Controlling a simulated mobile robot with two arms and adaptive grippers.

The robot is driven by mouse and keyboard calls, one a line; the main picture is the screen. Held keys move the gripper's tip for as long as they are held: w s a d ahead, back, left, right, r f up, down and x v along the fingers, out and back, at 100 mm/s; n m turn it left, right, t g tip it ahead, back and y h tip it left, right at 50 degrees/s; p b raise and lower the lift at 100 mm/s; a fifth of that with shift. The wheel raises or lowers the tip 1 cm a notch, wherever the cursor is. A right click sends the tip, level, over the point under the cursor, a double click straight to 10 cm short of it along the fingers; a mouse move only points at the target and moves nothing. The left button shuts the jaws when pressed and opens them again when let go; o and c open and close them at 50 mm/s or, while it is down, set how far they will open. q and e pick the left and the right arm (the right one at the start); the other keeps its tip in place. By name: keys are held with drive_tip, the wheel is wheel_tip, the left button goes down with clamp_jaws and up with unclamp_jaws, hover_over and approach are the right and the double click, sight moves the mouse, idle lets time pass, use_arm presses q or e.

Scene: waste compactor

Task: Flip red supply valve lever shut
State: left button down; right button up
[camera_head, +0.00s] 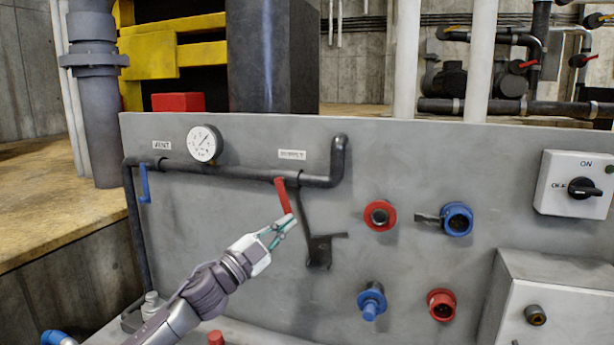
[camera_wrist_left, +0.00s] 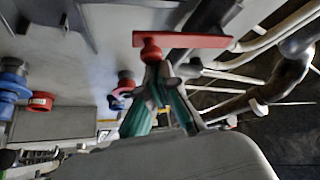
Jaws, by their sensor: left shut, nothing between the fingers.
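The red supply valve lever (camera_head: 283,196) hangs down from the dark pipe on the grey panel, below a label that seems to read SUPPLY. It leans slightly, its lower end to the right. My left gripper (camera_head: 289,220) is shut and empty, its tips at the lever's lower end. In the left wrist view the red lever (camera_wrist_left: 190,41) lies across the picture just beyond the tips of my left gripper (camera_wrist_left: 160,68). I cannot tell whether they touch. My right gripper is not in view.
A blue lever (camera_head: 144,184) hangs at the pipe's left, near a gauge (camera_head: 204,144). Red and blue couplings (camera_head: 380,215) stick out right of the lever. A rotary switch (camera_head: 580,188) and a grey box (camera_head: 555,300) stand further right. The panel's upper middle is mostly clear.

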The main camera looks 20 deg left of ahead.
use_arm(q)
drive_tip(key=shift+w+a+f+m+g+h+p, duration=0.15)
drive_tip(key=shift+a+m+g+p, duration=0.45)
drive_tip(key=shift+m+p, duration=0.3)
drive_tip(key=shift+s+a+f+m+g+h+p, duration=0.15)
drive_tip(key=shift+a+m+g+p, duration=0.45)
drive_tip(key=shift+m, duration=0.4)
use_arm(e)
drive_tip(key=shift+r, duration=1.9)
use_arm(q)
drive_tip(key=shift+w, duration=0.1)
drive_tip(key=shift+r, duration=0.1)
